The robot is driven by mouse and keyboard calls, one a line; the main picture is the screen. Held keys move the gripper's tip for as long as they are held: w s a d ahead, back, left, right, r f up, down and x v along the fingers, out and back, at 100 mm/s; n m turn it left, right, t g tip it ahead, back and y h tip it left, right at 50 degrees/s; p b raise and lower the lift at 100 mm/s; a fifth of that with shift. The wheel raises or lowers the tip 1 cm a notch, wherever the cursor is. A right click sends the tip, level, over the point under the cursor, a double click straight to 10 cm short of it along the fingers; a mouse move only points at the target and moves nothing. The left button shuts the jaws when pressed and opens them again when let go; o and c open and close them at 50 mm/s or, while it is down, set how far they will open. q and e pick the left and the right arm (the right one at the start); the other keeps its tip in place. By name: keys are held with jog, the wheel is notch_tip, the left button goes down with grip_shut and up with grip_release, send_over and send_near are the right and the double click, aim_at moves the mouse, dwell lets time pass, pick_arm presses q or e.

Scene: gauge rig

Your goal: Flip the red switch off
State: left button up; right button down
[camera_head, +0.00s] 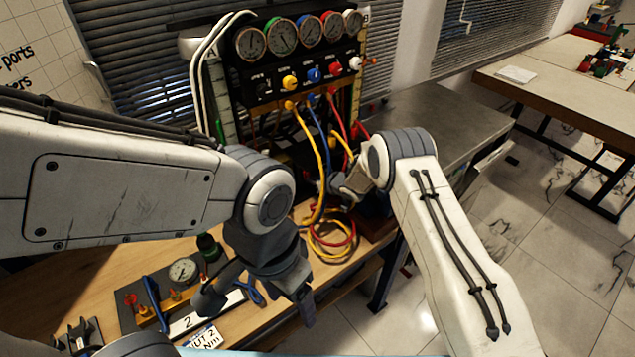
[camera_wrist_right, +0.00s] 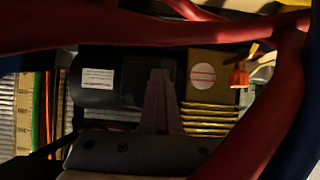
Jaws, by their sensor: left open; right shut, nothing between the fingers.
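I cannot make out a clear red switch. A red knob (camera_head: 335,68) sits in the row on the gauge rig's dark panel (camera_head: 265,91). A small orange-red part (camera_wrist_right: 239,76) shows in the right wrist view, right of my right gripper (camera_wrist_right: 159,78). My left gripper (camera_head: 255,300) is open above the bench, near a small gauge board.
Thick red hoses (camera_wrist_right: 265,125) cross close to the right wrist camera. The gauge board (camera_head: 125,310) lies at lower left. A grey metal table (camera_head: 430,115) stands at right.

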jog(key=shift+w+r+p, duration=0.1)
jog(key=shift+r+p, duration=0.4)
jog(key=shift+r, duration=0.45)
pick_arm(q)
jog(key=shift+r, duration=0.5)
pick_arm(e)
jog(key=shift+s+d+r, duration=0.2)
jog(key=shift+s, duration=0.1)
pick_arm(q)
jog(key=shift+s+d+f+b, duration=0.15)
jog(key=shift+d+f+b, duration=0.15)
jog(key=shift+f+b, duration=0.15)
jog(key=shift+s+d+f+b, duration=0.15)
jog(key=shift+d+f+b, duration=0.1)
jog(key=shift+f+b, duration=0.2)
pick_arm(e)
jog(key=s+f+v, duration=0.1)
jog(key=f+v, duration=0.1)
jog(key=v, duration=1.1)
jog(key=shift+d, duration=0.4)
